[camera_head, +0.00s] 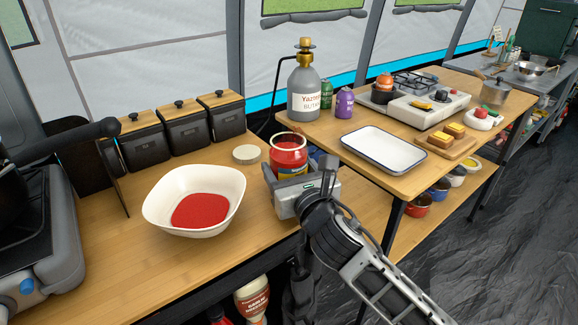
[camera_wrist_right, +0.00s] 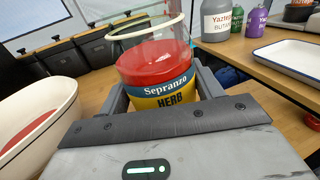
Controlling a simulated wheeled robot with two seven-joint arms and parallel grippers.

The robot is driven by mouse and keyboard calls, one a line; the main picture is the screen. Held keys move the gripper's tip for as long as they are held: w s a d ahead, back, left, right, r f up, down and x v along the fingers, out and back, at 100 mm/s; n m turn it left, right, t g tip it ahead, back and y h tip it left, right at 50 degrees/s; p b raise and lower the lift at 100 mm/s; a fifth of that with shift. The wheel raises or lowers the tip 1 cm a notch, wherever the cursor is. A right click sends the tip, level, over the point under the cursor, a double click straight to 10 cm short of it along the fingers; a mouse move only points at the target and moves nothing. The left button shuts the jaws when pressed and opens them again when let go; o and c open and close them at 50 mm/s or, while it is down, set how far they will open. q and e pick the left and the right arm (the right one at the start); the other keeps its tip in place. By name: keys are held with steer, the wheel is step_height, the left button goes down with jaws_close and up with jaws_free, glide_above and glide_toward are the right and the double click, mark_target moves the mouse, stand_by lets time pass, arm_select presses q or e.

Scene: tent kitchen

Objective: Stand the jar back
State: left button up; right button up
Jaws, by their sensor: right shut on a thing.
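The jar (camera_head: 288,152) is open, with clear glass at the top, red sauce inside and a blue and yellow label. It also shows in the wrist view (camera_wrist_right: 158,75), where its label reads "Sepranzo HERB". My right gripper (camera_head: 296,170) is shut on the jar, one finger on each side. The jar is about upright, at the right end of the wooden counter. Its base is hidden by the gripper, so I cannot tell whether it touches the counter. A round pale lid (camera_head: 247,154) lies on the counter left of the jar. My left gripper is not in view.
A white bowl (camera_head: 160,210) with red sauce stands left of the jar. Several black wood-lidded canisters (camera_head: 184,129) line the back. A stove (camera_head: 55,245) is at far left. On the right table are a tray (camera_head: 383,150) and a butane bottle (camera_head: 303,90).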

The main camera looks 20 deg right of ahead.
steer(key=o, duration=1.4)
steer(key=shift+o, duration=0.2)
steer(key=shift+r, duration=0.1)
steer(key=s, duration=1.2)
steer(key=shift+d, duration=0.45)
